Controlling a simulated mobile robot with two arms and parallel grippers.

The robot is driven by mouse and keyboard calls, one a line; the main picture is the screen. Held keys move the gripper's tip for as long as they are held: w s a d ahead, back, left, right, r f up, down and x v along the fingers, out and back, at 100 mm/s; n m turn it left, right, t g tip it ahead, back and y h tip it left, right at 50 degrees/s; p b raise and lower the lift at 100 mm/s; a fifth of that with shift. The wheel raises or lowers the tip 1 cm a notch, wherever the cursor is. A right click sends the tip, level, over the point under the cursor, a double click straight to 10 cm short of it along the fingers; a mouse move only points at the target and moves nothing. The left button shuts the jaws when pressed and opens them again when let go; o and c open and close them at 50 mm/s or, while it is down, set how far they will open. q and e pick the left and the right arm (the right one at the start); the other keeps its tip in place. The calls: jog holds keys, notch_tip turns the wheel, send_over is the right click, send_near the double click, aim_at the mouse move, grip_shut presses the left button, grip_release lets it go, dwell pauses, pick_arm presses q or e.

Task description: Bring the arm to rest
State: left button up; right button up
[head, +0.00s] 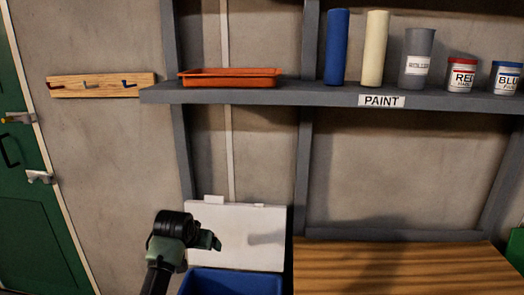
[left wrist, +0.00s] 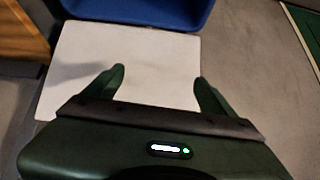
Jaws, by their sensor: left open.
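My left arm comes up from the bottom of the head view, and its gripper (head: 212,241) is held in front of a white panel (head: 262,228). In the left wrist view the gripper (left wrist: 158,86) has two dark green fingers spread apart with nothing between them. The white panel (left wrist: 150,50) lies beyond the fingers there. I cannot tell the exact gap between gripper and panel. My right gripper is in neither view.
A blue bin (head: 232,281) is below the white panel. A wooden worktop (head: 400,270) is to the right. A grey shelf (head: 330,94) above holds an orange tray (head: 230,78), rolls and paint cans. A hook rack (head: 100,85) and green door (head: 40,220) are at left.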

pick_arm(q)
jog(key=s+f+g, duration=0.1)
jog(key=s+f, duration=0.6)
jog(key=s, duration=0.4)
jog(key=s+f+g, duration=0.1)
jog(key=s+f, duration=0.6)
jog(key=s, duration=0.5)
jog(key=s+d+r+m+g, duration=0.1)
jog(key=s+d+g, duration=0.1)
jog(key=s, duration=2)
notch_tip(320, 180, down, 25)
jog(key=g, duration=0.1)
jog(key=s+a+f, duration=0.1)
jog(key=s+f, duration=0.8)
jog(key=s+a+f+g+b, duration=0.1)
jog(key=s+a+f, duration=0.1)
jog(key=s+f, duration=0.7)
jog(key=shift+a+f+m+g, duration=0.25)
jog(key=shift+f+m+g, duration=0.05)
jog(key=shift+m, duration=0.1)
